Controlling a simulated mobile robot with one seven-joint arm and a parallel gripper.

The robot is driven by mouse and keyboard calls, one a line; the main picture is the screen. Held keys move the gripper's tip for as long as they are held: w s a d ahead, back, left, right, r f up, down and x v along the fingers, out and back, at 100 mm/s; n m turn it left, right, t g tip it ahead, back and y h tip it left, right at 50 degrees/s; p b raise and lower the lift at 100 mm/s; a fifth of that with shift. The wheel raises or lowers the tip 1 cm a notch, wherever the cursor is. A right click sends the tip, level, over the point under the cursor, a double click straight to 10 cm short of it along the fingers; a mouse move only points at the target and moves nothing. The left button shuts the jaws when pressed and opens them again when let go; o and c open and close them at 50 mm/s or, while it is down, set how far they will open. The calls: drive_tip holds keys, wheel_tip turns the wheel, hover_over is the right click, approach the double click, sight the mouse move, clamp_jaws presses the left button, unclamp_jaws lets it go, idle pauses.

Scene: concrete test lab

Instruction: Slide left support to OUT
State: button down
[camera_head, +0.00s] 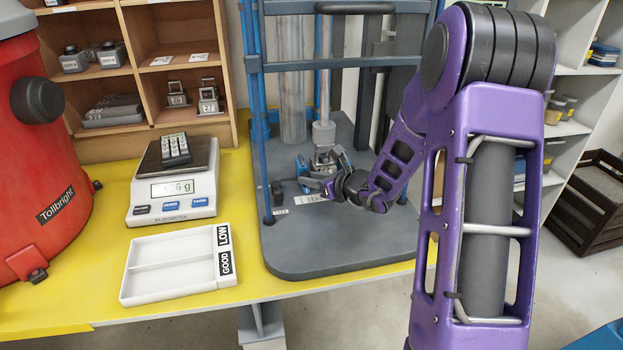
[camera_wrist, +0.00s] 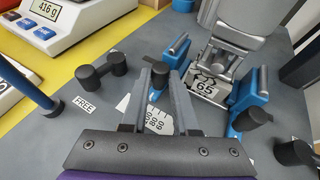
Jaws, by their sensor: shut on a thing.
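The left support (camera_wrist: 178,50) is a blue block with a grey bar on top, left of the labelled metal piece in the wrist view. It also shows as a small blue part in the head view (camera_head: 302,168). My gripper (camera_wrist: 160,75) is shut on its dark knob, which shows between the fingertips. In the head view my gripper (camera_head: 330,187) is low over the press base. A matching blue right support (camera_wrist: 248,100) with a black knob stands on the other side. A printed scale (camera_wrist: 157,118) lies under my fingers. No OUT mark is readable.
A metal piece marked 65 (camera_wrist: 205,88) sits between the supports under the press ram (camera_wrist: 245,30). A black lever (camera_wrist: 100,75) stands by a FREE label. Blue press posts (camera_head: 262,150) rise nearby. The weighing scale (camera_head: 172,190) and white tray (camera_head: 170,265) are left of the press.

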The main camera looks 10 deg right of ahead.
idle(0.8)
drive_tip(key=shift+a+f+b, duration=0.2)
drive_tip(key=shift+a+b, duration=0.4)
drive_tip(key=shift+b, duration=0.15)
drive_tip(key=shift+a+r, duration=0.2)
drive_tip(key=shift+a, duration=0.15)
drive_tip(key=c, duration=0.7)
unclamp_jaws()
drive_tip(key=shift+d, duration=0.1)
drive_tip(key=p+v, duration=0.2)
drive_tip(key=v, duration=1.5)
drive_tip(key=shift+s, duration=0.2)
